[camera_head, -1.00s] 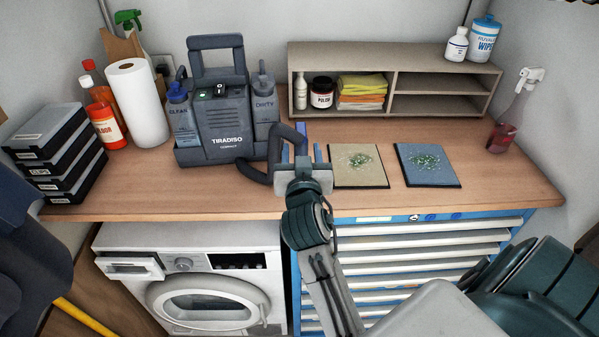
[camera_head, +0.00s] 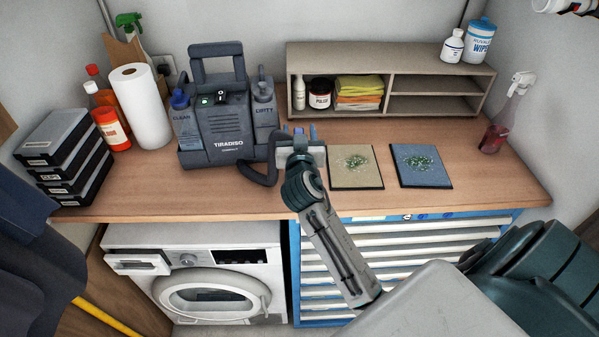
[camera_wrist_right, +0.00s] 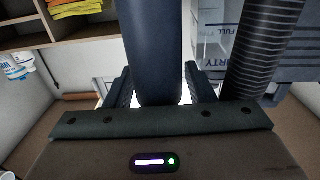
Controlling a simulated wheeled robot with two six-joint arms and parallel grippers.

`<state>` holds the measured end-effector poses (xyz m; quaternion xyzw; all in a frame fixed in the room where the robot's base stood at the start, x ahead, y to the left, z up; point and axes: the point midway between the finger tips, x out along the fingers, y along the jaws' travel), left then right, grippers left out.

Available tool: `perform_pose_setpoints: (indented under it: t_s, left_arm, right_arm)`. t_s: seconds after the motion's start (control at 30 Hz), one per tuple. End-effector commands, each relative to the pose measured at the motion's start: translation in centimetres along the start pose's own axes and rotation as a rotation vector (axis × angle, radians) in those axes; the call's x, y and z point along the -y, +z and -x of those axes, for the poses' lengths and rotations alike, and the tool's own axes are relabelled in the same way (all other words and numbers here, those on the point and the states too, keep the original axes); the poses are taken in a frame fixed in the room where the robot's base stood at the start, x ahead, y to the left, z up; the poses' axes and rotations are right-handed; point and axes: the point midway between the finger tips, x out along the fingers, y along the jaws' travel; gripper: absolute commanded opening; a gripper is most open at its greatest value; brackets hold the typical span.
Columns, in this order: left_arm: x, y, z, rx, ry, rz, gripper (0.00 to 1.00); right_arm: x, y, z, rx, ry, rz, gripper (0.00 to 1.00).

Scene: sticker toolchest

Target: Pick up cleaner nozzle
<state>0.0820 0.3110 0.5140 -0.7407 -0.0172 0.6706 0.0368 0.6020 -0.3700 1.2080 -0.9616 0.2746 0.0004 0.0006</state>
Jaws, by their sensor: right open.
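The grey cleaner (camera_head: 224,125) stands on the wooden worktop. Its dark ribbed hose (camera_head: 262,172) curves from its front towards my right gripper (camera_head: 299,133), which hides much of the nozzle in the head view. In the right wrist view, a smooth dark blue-grey cylinder that looks like the nozzle (camera_wrist_right: 152,50) stands between the open fingers of my right gripper (camera_wrist_right: 160,88). Small gaps show beside the cylinder. The hose (camera_wrist_right: 265,48) runs to its right, near the clear DIRTY tank (camera_wrist_right: 213,42). My left gripper is not in view.
A beige shelf (camera_head: 392,52) stands behind the gripper. A beige panel (camera_head: 355,180) and a blue panel (camera_head: 420,178) lie to its right. A paper roll (camera_head: 140,110), bottles and black cases (camera_head: 65,155) stand at the left. The worktop's front edge passes below the gripper.

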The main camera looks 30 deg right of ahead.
Motion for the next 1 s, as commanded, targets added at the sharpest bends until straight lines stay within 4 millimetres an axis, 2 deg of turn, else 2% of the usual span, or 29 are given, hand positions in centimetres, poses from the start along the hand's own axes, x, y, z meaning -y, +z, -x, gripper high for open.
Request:
perform_pose_setpoints:
  t_s: [0.13, 0.3, 0.37, 0.73, 1.0]
  left_arm:
    - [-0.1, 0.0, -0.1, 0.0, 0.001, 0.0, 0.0]
    - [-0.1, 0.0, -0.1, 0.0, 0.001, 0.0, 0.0]
    - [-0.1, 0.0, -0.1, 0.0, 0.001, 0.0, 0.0]
    - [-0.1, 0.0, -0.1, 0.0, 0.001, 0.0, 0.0]
    - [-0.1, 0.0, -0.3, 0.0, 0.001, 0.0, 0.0]
  right_arm:
    - [0.0, 0.1, 0.0, 0.0, 0.0, 0.0, 0.47]
    - [0.0, 0.1, 0.0, 0.0, 0.0, 0.0, 0.14]
    - [0.0, 0.1, 0.0, 0.0, 0.0, 0.0, 0.04]
    - [0.1, -0.2, -0.1, -0.001, -0.001, -0.001, 0.04]
    - [0.8, -1.7, -1.1, -0.003, -0.005, -0.002, 0.04]
